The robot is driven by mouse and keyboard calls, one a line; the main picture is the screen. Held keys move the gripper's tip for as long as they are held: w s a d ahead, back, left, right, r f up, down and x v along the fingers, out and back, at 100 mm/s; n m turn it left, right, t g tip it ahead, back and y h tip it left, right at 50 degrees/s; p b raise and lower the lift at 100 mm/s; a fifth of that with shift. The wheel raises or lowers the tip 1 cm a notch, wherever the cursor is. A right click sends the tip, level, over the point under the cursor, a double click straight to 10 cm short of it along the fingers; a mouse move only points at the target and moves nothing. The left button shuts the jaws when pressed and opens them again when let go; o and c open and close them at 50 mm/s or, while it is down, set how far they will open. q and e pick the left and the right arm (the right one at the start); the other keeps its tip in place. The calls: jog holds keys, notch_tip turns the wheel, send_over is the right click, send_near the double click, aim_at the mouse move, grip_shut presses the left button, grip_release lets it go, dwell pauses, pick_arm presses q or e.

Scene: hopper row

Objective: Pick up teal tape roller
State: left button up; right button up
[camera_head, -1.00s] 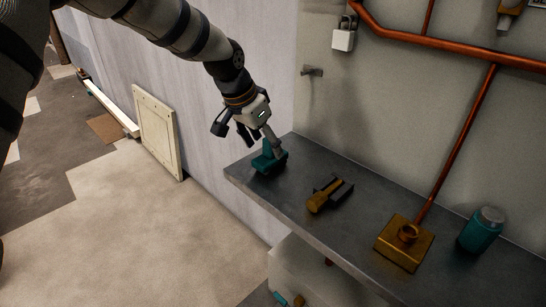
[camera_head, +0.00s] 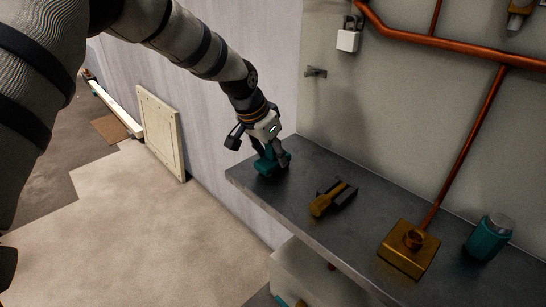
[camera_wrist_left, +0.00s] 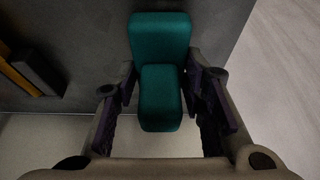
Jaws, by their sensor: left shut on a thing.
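The teal tape roller (camera_head: 269,165) stands at the left end of the grey shelf (camera_head: 300,158). My left gripper (camera_head: 270,152) reaches down to it from above and is shut on it. In the left wrist view the teal tape roller (camera_wrist_left: 160,75) shows as two rounded teal blocks, and the fingers of my left gripper (camera_wrist_left: 162,85) sit on either side of it. Whether its base is still touching the shelf is hard to tell. My right gripper is not in view.
To the right on the shelf are a yellow and black tool (camera_head: 332,198), a brass block with a round collar (camera_head: 409,250) and a teal jar with a grey lid (camera_head: 488,238). A copper pipe (camera_head: 470,140) runs down the wall. A cream panel (camera_head: 160,130) leans at the left.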

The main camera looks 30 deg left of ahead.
pick_arm(q)
notch_tip(320, 180, up, 4)
jog(key=shift+f, duration=0.2)
jog(key=s+d+r+p, duration=0.2)
jog(key=s+d+r, duration=0.3)
jog(key=s+r, duration=0.4)
jog(key=s, duration=0.4)
jog(key=shift+d+r, duration=0.15)
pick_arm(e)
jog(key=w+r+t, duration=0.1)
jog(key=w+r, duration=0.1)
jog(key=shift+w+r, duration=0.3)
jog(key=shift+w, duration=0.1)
pick_arm(q)
jog(key=o, duration=0.6)
jog(key=c, duration=0.6)
